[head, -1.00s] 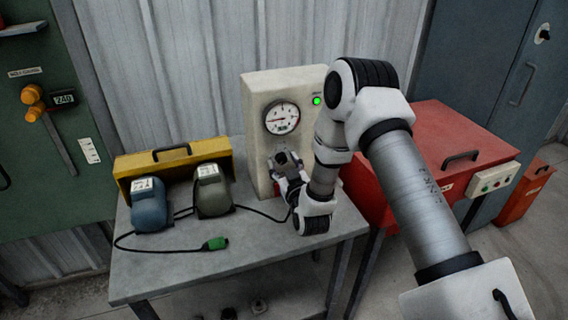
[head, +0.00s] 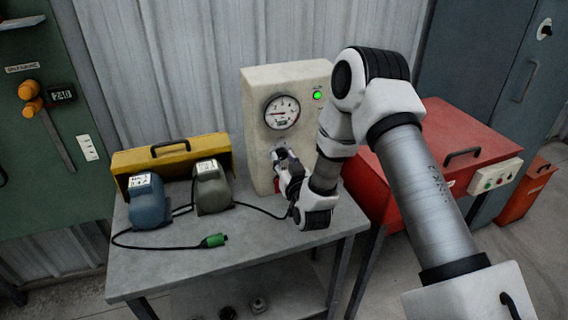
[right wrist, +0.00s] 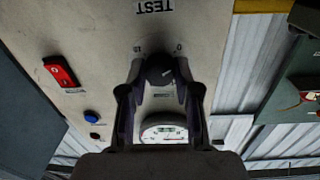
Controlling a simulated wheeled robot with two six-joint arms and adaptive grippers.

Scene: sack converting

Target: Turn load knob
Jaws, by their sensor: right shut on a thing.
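The load knob (right wrist: 160,70) is a dark round knob on the cream tester box (head: 262,95), below its dial gauge (head: 282,112). In the right wrist view it sits between the fingertips, with the marks 10 and 0 on either side. My right gripper (head: 280,156) is at the front of the box and shut on the knob; it also shows in the right wrist view (right wrist: 158,78). In the head view the gripper hides the knob. The green lamp (head: 318,96) on the box is lit. My left gripper is not in view.
A blue unit (head: 150,205) and an olive unit (head: 213,190) stand on the grey table (head: 180,262) before a yellow case (head: 135,160). A cable with a green plug (head: 215,241) lies in front. A red cabinet (head: 455,130) stands right of the box.

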